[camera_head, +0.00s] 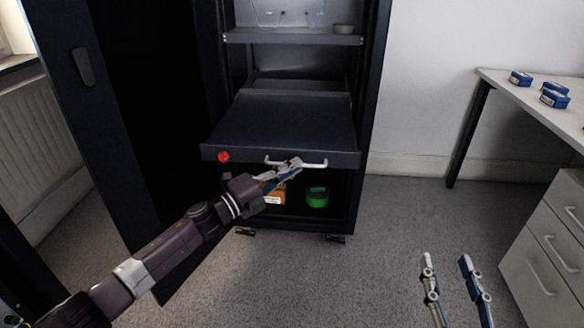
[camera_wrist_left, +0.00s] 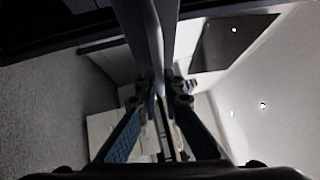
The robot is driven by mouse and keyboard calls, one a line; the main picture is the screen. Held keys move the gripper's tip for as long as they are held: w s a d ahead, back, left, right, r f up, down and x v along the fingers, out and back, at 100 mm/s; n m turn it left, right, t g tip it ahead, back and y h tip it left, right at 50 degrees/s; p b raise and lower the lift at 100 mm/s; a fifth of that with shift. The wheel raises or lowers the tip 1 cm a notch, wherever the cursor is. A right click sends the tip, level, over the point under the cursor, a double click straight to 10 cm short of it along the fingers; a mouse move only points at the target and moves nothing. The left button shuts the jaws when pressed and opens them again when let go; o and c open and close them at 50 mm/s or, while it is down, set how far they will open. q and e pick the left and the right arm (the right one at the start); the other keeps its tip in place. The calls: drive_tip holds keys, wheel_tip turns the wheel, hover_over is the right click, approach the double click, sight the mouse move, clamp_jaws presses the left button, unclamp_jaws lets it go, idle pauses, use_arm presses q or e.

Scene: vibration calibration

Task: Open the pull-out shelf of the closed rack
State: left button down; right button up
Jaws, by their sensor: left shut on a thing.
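The dark rack (camera_head: 370,90) stands with its door (camera_head: 90,90) swung open to the left. Its pull-out shelf (camera_head: 290,122) juts out past the rack's front, with a red knob (camera_head: 223,156) at the left of its front edge. A pale bar handle (camera_head: 316,164) is on the shelf's front. My left gripper (camera_head: 288,166) is shut on the handle; in the left wrist view its fingers (camera_wrist_left: 160,100) close around a grey bar (camera_wrist_left: 155,45). My right gripper (camera_head: 449,262) is open and empty over the floor at the lower right.
Below the shelf are a green round item (camera_head: 317,197) and an orange box (camera_head: 274,197). A fixed shelf (camera_head: 290,37) is above. A desk (camera_head: 545,100) with small blue boxes (camera_head: 554,97) and a drawer unit (camera_head: 550,240) stand right. Grey floor (camera_head: 330,275) in front is clear.

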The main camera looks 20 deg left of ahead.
use_arm(q)
drive_tip(key=c, duration=2.1)
unclamp_jaws()
drive_tip(key=v, duration=1.2)
